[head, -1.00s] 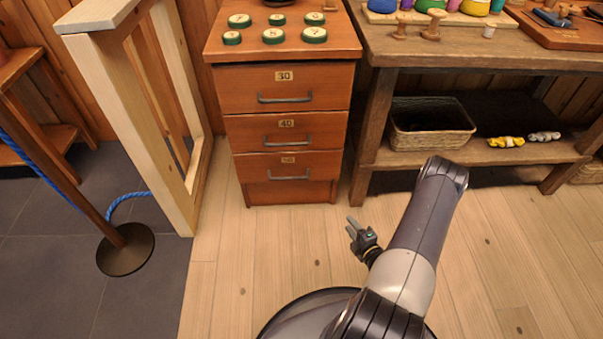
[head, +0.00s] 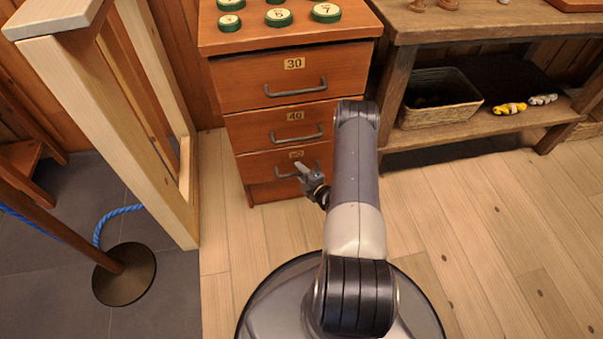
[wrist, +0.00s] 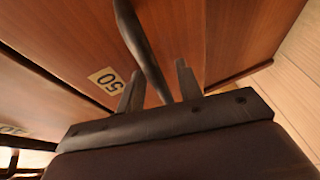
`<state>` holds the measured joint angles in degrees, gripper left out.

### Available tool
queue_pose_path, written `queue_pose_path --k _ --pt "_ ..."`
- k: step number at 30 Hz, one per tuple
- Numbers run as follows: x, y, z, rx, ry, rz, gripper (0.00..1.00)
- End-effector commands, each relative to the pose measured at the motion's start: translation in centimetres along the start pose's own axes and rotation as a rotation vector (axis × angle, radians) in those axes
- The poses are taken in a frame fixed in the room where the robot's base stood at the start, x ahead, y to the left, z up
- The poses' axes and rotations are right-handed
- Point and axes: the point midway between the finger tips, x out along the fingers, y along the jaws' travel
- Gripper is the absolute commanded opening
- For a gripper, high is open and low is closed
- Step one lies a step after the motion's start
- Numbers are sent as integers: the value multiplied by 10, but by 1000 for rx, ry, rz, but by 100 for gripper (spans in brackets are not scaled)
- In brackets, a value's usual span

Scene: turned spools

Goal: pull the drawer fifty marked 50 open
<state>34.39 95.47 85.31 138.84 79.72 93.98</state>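Drawer fifty (head: 258,169) is the lowest of three wooden drawers, and looks closed in the head view. Its label 50 shows upside down in the wrist view (wrist: 105,80). Its dark bar handle (wrist: 139,38) runs down the wrist view to between my two fingers. My gripper (wrist: 160,71) is open, one finger on each side of the handle; I cannot tell whether either touches it. In the head view my gripper (head: 301,169) is at the drawer front, and my arm and hand hide the handle's right part.
Drawers 40 (head: 270,125) and 30 (head: 270,82) sit above, both closed. A pale wooden frame (head: 110,120) stands on the left, near a post base (head: 124,274). A workbench (head: 440,25) with a basket (head: 438,98) stands right.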

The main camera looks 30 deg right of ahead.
Motion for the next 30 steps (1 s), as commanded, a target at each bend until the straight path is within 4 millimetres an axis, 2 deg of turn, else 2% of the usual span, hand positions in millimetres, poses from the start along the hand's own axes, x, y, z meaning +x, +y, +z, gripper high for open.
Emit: queue_pose_path --k 3,15,30 --pt "0 0 0 0 0 0 32" --pt "0 0 0 -1 0 0 0" --pt "-3 -1 1 0 -1 -1 0"
